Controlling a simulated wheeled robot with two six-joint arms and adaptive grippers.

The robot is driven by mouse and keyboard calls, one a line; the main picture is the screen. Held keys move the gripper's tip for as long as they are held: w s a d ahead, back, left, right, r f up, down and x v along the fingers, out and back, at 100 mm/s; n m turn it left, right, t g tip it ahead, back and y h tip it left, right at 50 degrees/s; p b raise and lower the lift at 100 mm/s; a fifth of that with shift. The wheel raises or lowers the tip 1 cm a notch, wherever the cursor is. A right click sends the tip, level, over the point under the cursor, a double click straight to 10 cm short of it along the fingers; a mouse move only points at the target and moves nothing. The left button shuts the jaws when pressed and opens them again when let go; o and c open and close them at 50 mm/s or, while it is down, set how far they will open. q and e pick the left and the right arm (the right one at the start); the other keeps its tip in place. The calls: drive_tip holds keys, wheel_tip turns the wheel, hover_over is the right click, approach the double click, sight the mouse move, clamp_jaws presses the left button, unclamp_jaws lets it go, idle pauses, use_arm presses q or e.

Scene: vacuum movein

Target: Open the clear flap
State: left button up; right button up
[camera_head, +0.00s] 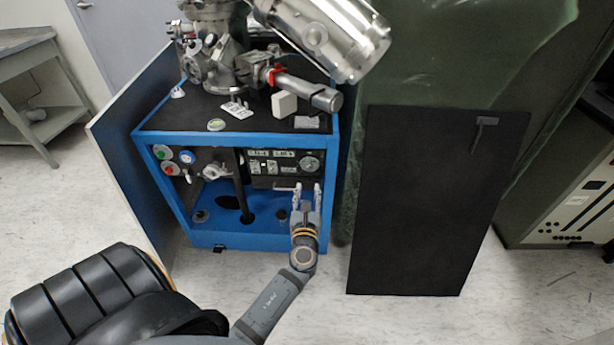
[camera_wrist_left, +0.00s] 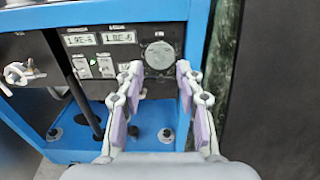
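I cannot make out a clear flap for certain in either view. The black control panel (camera_head: 270,167) with lit displays and a round dial sits in the front of the blue cabinet. It also shows in the left wrist view (camera_wrist_left: 104,57), the dial (camera_wrist_left: 159,55) at its right. A small pale bar (camera_head: 285,189) shows at the panel's lower edge. My left gripper (camera_head: 307,187) is in front of the panel's lower right, fingers apart and empty. In the left wrist view its fingers (camera_wrist_left: 160,75) frame the dial; contact cannot be told. My right gripper is not in view.
The blue cabinet (camera_head: 240,240) carries metal vacuum parts (camera_head: 215,60) on top. A pale side panel (camera_head: 130,160) stands open at its left. A black board (camera_head: 425,200) with a small handle stands right, before a green curtain. Pale floor is free in front.

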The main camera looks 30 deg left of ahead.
use_arm(q)
drive_tip(key=x, duration=0.7)
drive_tip(key=shift+w, duration=0.2)
drive_tip(key=shift+a, duration=0.1)
clamp_jaws()
unclamp_jaws()
drive_tip(key=v, duration=1.2)
drive_tip(key=shift+s, duration=0.1)
